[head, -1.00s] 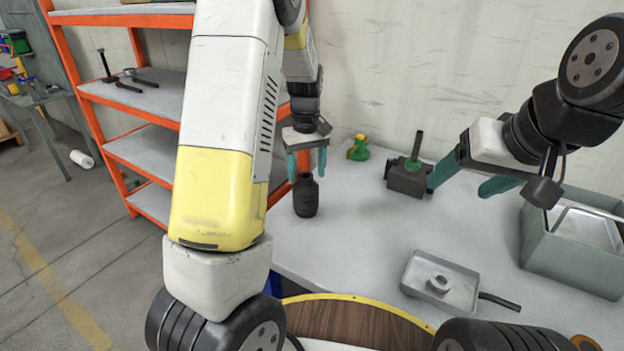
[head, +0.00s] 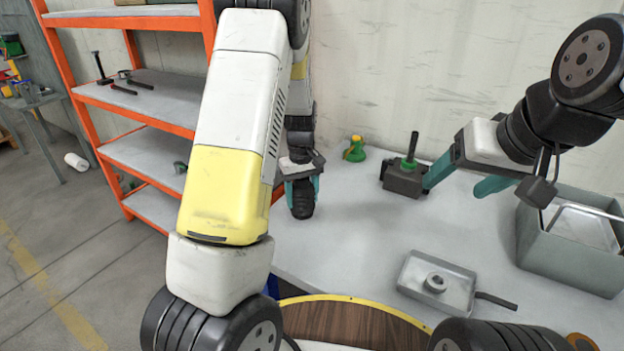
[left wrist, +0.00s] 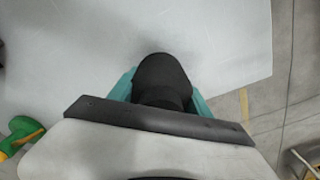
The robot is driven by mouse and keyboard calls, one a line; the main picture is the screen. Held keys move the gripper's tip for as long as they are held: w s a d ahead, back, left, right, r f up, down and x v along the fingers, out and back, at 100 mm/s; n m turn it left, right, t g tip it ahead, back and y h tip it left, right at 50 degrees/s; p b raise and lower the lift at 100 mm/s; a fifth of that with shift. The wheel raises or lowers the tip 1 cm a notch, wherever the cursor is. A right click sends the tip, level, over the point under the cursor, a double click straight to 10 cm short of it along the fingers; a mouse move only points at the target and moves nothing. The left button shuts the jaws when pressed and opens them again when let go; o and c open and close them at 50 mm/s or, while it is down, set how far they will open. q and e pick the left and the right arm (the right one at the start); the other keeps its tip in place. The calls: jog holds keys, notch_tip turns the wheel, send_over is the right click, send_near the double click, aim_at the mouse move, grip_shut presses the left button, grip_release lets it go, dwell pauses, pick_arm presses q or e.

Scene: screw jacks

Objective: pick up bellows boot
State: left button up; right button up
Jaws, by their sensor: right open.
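The bellows boot (head: 303,208) is a dark, ribbed, upright piece on the left part of the pale tabletop. My left gripper (head: 302,190) points down over it, with one teal fingertip on each side of the boot. In the left wrist view the boot (left wrist: 162,78) stands between the two fingers, and its lower part is hidden. I cannot tell whether the fingers press on it. My right gripper (head: 458,180) is open and empty, in front of the grey block of a screw jack (head: 404,180).
A green and yellow part (head: 355,149) stands behind the boot. A grey tray (head: 420,269) with a ring-shaped part lies at the front. A grey-green bin (head: 563,258) stands at the right. An orange shelf rack (head: 136,125) is at the left. The middle tabletop is clear.

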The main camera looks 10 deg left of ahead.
pick_arm(q)
jog(key=c, duration=1.1)
grip_shut()
jog(key=shift+r, duration=0.15)
